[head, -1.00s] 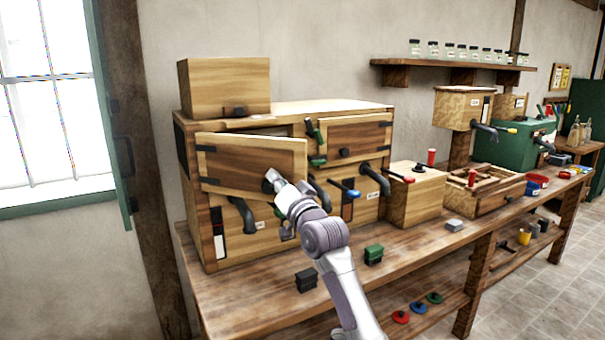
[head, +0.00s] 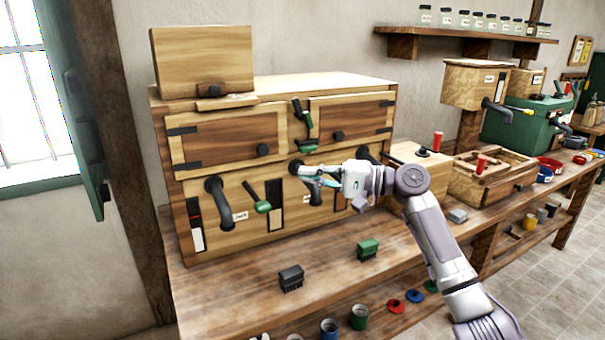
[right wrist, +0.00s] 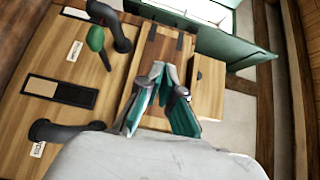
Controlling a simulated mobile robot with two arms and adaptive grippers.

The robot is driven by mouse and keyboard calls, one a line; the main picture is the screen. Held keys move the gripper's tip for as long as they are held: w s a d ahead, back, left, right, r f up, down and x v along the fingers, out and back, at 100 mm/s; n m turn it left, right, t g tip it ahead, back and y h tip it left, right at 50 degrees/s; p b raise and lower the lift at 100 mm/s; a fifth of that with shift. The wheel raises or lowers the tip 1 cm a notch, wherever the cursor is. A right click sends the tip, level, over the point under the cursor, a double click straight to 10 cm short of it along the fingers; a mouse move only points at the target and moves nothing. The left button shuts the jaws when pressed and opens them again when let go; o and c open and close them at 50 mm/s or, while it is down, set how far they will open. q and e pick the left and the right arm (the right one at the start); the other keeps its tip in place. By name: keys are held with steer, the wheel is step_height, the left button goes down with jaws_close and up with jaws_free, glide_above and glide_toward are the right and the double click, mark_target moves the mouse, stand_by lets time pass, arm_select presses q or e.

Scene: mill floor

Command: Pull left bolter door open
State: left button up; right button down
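The left bolter door (head: 222,138) is a brown panel in a pale frame. It looks closed against the wooden bolter cabinet (head: 340,85), with black hinges on its left and a dark round knob (head: 263,150) near its right edge. My right gripper (head: 308,178) is to the right of and below that knob, in front of the cabinet and apart from the door in the head view. In the right wrist view its teal-padded fingers (right wrist: 168,100) are spread, with the door panel (right wrist: 155,60) beyond; nothing is clearly held. My left gripper is out of view.
The right bolter door (head: 350,120) is closed. Dark spouts (head: 215,190) and a green-handled lever (head: 262,206) stick out below the doors. A wooden box (head: 200,65) stands on top. Black (head: 291,278) and green (head: 368,248) blocks lie on the bench.

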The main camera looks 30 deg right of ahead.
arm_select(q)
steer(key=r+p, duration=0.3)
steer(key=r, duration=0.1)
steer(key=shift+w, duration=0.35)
arm_select(e)
steer(key=w+a, duration=0.3)
steer(key=a, duration=0.6)
steer(key=shift+a, duration=0.2)
steer(key=shift+w, duration=0.1)
arm_select(q)
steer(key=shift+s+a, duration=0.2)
steer(key=shift+p, duration=0.3)
